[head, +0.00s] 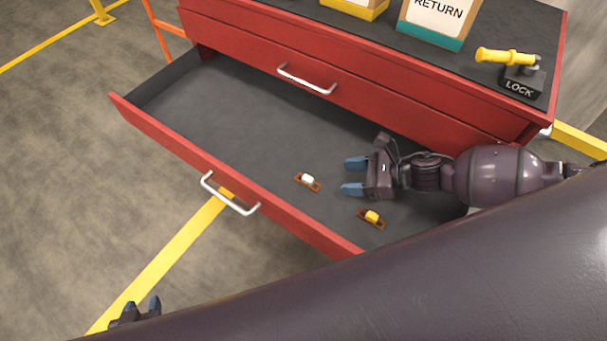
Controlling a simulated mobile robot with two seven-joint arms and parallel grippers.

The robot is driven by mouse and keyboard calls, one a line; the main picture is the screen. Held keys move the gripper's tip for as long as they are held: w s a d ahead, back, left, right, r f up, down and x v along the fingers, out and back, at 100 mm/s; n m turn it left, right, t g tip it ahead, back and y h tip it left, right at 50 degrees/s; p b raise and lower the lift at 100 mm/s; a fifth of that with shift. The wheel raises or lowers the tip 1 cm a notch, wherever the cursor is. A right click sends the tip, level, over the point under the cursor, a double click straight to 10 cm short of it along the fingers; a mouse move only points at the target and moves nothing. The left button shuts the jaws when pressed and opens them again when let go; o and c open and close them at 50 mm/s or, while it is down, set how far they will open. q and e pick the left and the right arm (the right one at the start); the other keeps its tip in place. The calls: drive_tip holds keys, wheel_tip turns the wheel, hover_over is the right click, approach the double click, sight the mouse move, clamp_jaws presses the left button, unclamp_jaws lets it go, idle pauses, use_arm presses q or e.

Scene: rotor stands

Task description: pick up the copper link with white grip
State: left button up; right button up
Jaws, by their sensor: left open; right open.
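The copper link with white grip (307,181) lies on the floor of the open drawer, near its front wall. A second copper link, with a yellow grip (371,218), lies in the same drawer to the right and closer to me. My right gripper (355,176) is over the drawer, open and empty, its blue fingertips pointing left. The white-grip link is a short way left of those fingertips, not between them. My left gripper (142,306) is open at the lower left, over the concrete floor and outside the drawer, partly hidden by my arm.
The open drawer (220,110) belongs to a red cabinet (420,110). Its silver handle (229,196) faces the lower left. On the cabinet top stand a RETURN box (436,25), a yellow-based box (354,8) and a LOCK block with a yellow handle (508,57). The drawer's left part is empty.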

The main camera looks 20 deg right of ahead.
sight(310, 178)
drive_tip(key=x, duration=0.4)
drive_tip(key=shift+a, duration=0.25)
drive_tip(key=shift+w+x, duration=0.25)
drive_tip(key=shift+x, duration=2.9)
drive_tip(key=shift+d, duration=0.15)
drive_tip(key=shift+f, duration=0.1)
drive_tip(key=c, duration=1.1)
